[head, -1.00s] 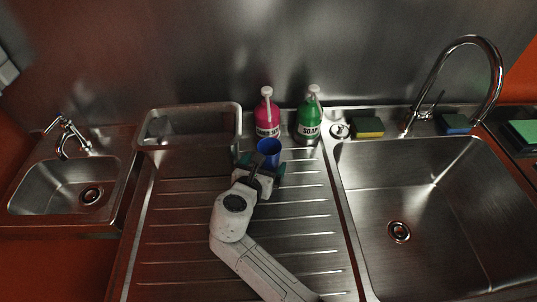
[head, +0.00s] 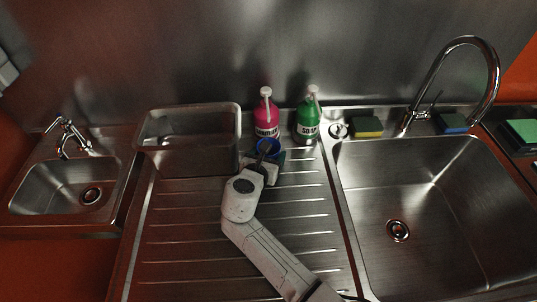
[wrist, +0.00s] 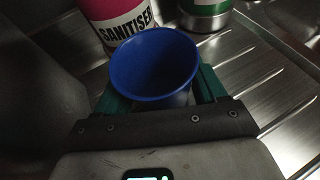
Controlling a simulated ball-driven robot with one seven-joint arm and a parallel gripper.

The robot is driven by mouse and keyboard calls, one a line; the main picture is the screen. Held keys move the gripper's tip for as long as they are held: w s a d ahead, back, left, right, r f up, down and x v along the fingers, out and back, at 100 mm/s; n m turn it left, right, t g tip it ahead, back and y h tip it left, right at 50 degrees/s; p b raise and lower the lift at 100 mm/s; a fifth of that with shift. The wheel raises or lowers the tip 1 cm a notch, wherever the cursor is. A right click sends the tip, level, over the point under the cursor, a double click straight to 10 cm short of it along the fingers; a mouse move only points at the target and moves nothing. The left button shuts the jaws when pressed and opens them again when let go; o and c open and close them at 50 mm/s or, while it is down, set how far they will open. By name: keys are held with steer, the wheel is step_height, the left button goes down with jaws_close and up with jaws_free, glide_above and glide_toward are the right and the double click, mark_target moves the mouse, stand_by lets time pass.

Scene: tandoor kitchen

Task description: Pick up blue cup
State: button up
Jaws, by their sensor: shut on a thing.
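The blue cup (head: 268,146) is upright on or just above the ribbed metal drainboard, in front of the pink sanitiser bottle. In the wrist view the cup (wrist: 154,66) is between the green fingers of my gripper (wrist: 160,95), its open rim facing the camera. My gripper (head: 264,160) is shut on the cup from the front. The cup's lower part is hidden by my gripper, so I cannot tell whether its base touches the drainboard.
The pink sanitiser bottle (head: 266,119) and green soap bottle (head: 308,122) stand close behind. A metal tray (head: 190,165) is at left. A large sink (head: 440,200) is at right, with sponges (head: 367,127) behind it.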

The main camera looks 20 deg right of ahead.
steer(key=c, duration=0.5)
steer(key=shift+r, duration=0.2)
steer(key=shift+r, duration=0.2)
step_height(320, 180, up, 2)
steer(key=shift+r, duration=0.1)
steer(key=s+r, duration=0.3)
steer(key=s, duration=0.1)
steer(key=s+r, duration=0.3)
steer(key=s, duration=0.2)
steer(key=s+d+r, duration=0.1)
steer(key=s+r, duration=0.3)
steer(key=s, duration=0.1)
